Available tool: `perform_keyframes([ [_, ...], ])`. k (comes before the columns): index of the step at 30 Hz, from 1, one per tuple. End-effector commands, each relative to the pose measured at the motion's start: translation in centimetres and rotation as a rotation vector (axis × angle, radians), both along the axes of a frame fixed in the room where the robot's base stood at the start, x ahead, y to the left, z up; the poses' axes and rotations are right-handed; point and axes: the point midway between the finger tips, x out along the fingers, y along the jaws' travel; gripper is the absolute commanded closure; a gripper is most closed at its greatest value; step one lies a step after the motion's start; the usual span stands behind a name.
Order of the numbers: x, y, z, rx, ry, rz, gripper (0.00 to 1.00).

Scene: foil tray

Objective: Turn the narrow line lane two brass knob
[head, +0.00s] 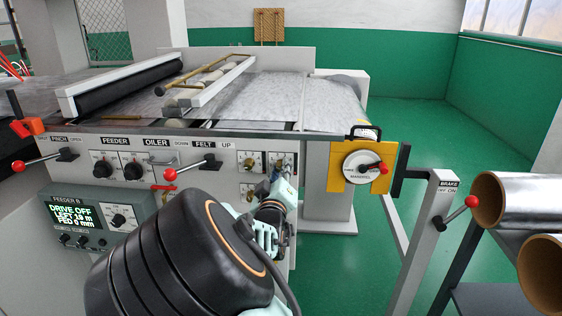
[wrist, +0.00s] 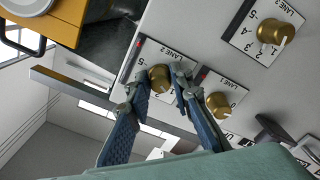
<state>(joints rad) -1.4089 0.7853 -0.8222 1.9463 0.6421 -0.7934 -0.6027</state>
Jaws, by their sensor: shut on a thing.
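The lane two brass knob (wrist: 160,78) is a short brass cylinder on a white scale plate, on the grey panel. In the wrist view the fingers of my gripper (wrist: 159,88) stand on either side of it and are shut on it. In the head view my gripper (head: 283,172) is at the right end of the panel, and my arm hides much of this knob. Its pointer is hard to make out in either view.
A second brass knob (wrist: 218,104) sits close beside my right finger, and a third (wrist: 275,33) is at the upper right. The yellow mandrel plate (head: 346,182) is right of the panel. The red-tipped felt lever (head: 190,168) is to the left.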

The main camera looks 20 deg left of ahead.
Motion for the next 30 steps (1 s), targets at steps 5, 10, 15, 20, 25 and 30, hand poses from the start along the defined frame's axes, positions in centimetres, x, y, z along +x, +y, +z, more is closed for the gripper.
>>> perform_keyframes([
  [5, 0.01, -0.03, 0.37, -0.167, -0.039, 0.000, 1.00],
  [10, 0.00, -0.03, 0.36, -0.317, -0.076, 0.000, 1.00],
  [15, -0.02, -0.01, 0.28, -0.448, -0.108, 0.001, 1.00],
  [20, 0.00, -0.03, 0.23, -0.545, -0.131, 0.000, 1.00],
  [25, 0.02, -0.06, 0.17, -0.615, -0.148, 0.000, 1.00],
  [30, 0.01, -0.05, 0.12, -0.651, -0.157, 0.000, 1.00],
])
